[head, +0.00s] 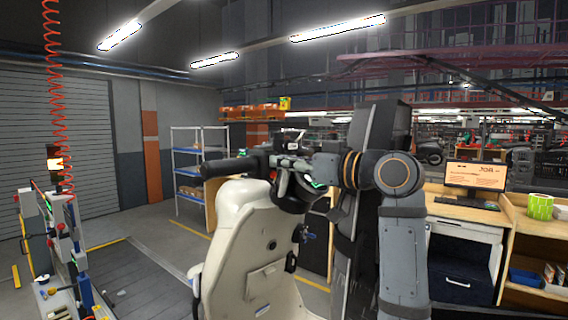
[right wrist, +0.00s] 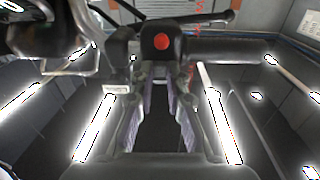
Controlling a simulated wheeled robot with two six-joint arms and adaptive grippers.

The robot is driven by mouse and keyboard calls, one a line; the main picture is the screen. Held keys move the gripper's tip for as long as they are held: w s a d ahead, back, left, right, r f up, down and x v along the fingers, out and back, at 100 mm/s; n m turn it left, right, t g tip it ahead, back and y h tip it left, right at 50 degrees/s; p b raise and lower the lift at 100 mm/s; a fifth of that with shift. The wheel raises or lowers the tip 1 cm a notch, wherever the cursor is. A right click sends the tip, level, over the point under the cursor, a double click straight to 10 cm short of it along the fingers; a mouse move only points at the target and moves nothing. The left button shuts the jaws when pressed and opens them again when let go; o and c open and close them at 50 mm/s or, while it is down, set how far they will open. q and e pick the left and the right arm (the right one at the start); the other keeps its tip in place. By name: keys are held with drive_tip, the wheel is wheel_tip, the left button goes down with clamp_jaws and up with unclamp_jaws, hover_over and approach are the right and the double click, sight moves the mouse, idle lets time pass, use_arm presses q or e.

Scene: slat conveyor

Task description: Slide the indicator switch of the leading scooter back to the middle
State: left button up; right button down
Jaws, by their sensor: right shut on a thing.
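The cream scooter (head: 240,240) stands in the middle of the head view, its black handlebar grip (head: 228,165) pointing left. My right gripper (head: 285,172) is at the handlebar, its arm coming in from the right. In the right wrist view, its two fingers (right wrist: 158,75) reach up to a black switch housing (right wrist: 160,55) with a red button (right wrist: 161,41). The gripper is shut on this housing, one finger at each side. The indicator switch itself cannot be made out, so its position cannot be told. My left gripper is not in view.
A tall dark panel (head: 378,140) stands close behind the scooter and my right arm. A desk with a monitor (head: 475,176) is at the right. A post with control boxes (head: 62,232) is at the left. The floor between post and scooter looks mostly clear.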

drive_tip(key=c, duration=1.3)
unclamp_jaws()
drive_tip(key=v, duration=1.2)
